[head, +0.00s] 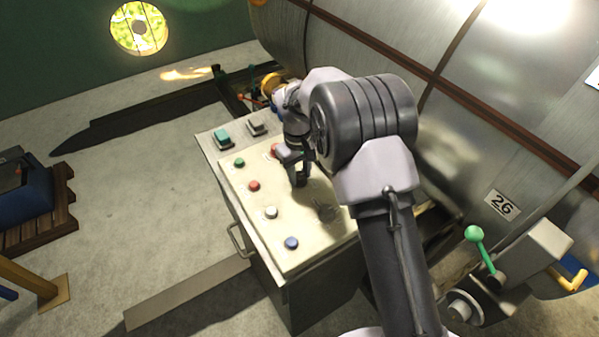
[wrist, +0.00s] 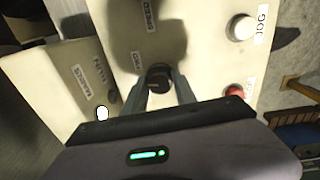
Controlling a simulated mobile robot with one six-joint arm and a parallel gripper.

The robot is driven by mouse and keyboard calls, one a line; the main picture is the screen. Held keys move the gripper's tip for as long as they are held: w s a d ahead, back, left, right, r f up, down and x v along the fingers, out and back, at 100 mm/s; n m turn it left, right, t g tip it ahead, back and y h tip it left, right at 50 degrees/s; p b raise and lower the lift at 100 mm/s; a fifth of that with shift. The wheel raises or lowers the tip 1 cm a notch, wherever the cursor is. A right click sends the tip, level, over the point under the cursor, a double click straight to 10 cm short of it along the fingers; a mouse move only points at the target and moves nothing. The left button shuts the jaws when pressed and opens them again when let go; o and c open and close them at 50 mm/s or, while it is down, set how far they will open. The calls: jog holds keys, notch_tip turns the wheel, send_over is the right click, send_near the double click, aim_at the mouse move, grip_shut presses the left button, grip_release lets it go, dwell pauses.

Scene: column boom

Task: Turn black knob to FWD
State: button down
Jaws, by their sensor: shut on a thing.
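The black knob (wrist: 159,76) stands on the pale control panel (wrist: 195,35) in the wrist view. My gripper (wrist: 161,86) is shut on it, with one finger on each side. A small label beside the knob is sideways and hard to read, and I cannot tell which way the knob points. In the head view my gripper (head: 298,180) reaches down onto the panel (head: 318,232), and the knob is hidden by the fingers.
The panel carries a green button (head: 239,162), a red button (head: 253,186), a white button (head: 271,212) and a blue button (head: 291,243). In the wrist view the white button (wrist: 240,27) is by a JOG label. A large metal drum (head: 470,120) stands behind the panel.

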jog(key=m, duration=0.4)
jog(key=shift+m, duration=1.6)
jog(key=c, duration=1)
grip_release()
jog(key=shift+p, duration=0.3)
notch_tip(320, 180, up, 18)
jog(key=p, duration=0.5)
jog(key=shift+a+f, duration=0.25)
jog(key=shift+a, duration=0.1)
